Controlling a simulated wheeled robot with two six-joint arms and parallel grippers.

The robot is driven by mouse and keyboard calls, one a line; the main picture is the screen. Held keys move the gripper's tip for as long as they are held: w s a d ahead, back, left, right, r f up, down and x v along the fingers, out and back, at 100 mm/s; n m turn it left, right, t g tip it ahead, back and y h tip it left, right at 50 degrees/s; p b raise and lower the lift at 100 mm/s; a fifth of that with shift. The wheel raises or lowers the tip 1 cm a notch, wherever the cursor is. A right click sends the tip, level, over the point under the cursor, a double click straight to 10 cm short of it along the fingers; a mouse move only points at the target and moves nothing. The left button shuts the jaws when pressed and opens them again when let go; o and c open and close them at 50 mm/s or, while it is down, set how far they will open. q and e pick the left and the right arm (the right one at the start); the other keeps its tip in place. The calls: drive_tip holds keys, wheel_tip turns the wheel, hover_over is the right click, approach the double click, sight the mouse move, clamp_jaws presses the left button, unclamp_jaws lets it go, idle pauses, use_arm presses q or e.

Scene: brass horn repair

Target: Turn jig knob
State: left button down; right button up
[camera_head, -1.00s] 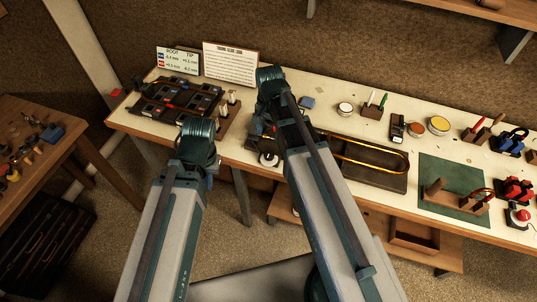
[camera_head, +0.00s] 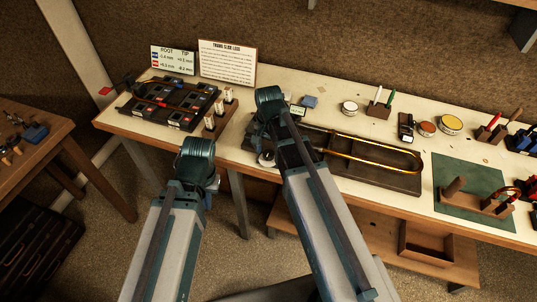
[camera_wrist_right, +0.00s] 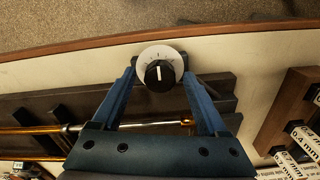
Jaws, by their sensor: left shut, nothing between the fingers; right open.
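The jig is a dark board (camera_head: 395,181) with a brass slide (camera_head: 375,158) on it, near the bench's front edge. Its knob (camera_wrist_right: 160,73) is black with a white pointer line on a round white dial. The dial also shows at the jig's left end in the head view (camera_head: 267,159). My right gripper (camera_wrist_right: 158,80) is open, its two fingers on either side of the dial, apparently not pressing it. My right wrist hides much of it in the head view. My left gripper (camera_head: 209,188) is shut and empty, in front of the bench edge, mostly hidden by its wrist.
A dark tray of parts (camera_head: 170,103) and small labelled posts (camera_head: 219,107) stand left of the jig. Signs (camera_head: 227,63) stand behind. Tins (camera_head: 450,124), a green mat (camera_head: 465,205) and tools lie to the right. A side table (camera_head: 30,150) is at far left.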

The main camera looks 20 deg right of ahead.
clamp_jaws()
idle(0.3)
drive_tip(key=n, duration=0.5)
drive_tip(key=shift+n, duration=0.4)
drive_tip(key=n, duration=0.5)
drive_tip(key=shift+n, duration=0.6)
